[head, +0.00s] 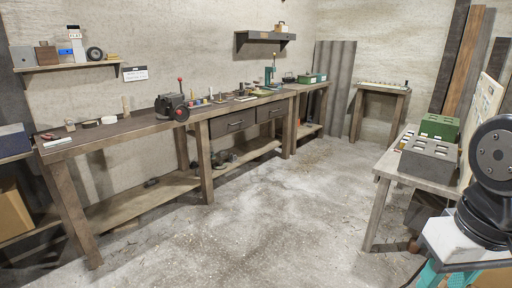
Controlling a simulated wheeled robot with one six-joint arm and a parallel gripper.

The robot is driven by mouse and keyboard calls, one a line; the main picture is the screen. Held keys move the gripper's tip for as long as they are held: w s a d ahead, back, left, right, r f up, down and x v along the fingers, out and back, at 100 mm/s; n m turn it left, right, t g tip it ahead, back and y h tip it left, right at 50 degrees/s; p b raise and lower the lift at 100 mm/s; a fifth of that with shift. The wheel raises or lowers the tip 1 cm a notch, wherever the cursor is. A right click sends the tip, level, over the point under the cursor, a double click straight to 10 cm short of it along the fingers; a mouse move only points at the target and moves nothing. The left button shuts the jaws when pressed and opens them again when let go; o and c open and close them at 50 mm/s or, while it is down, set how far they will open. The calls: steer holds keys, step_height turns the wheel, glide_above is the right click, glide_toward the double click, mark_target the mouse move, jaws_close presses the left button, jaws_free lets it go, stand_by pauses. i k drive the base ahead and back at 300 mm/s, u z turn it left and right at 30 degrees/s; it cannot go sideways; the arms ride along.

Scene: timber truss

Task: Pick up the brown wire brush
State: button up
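I cannot make out the brown wire brush for certain in the head view. Many small items stand or lie on the long wooden workbench (132,126) along the left and back wall, too small to tell apart. My gripper is not in view. Only black, rounded parts at the right edge, which look like my own arm, are visible.
A grey machine with a red-knobbed lever (172,106) stands on the bench. A grey box (428,160) and a green box (439,127) stand on the right table. A wall shelf (68,67) holds several items. The concrete floor (260,215) between the benches is clear.

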mark_target(229, 95)
steer(key=z, duration=0.05)
steer(key=i, duration=2.55)
steer(key=u, duration=0.4)
steer(key=i, duration=1.8)
steer(key=u, duration=0.25)
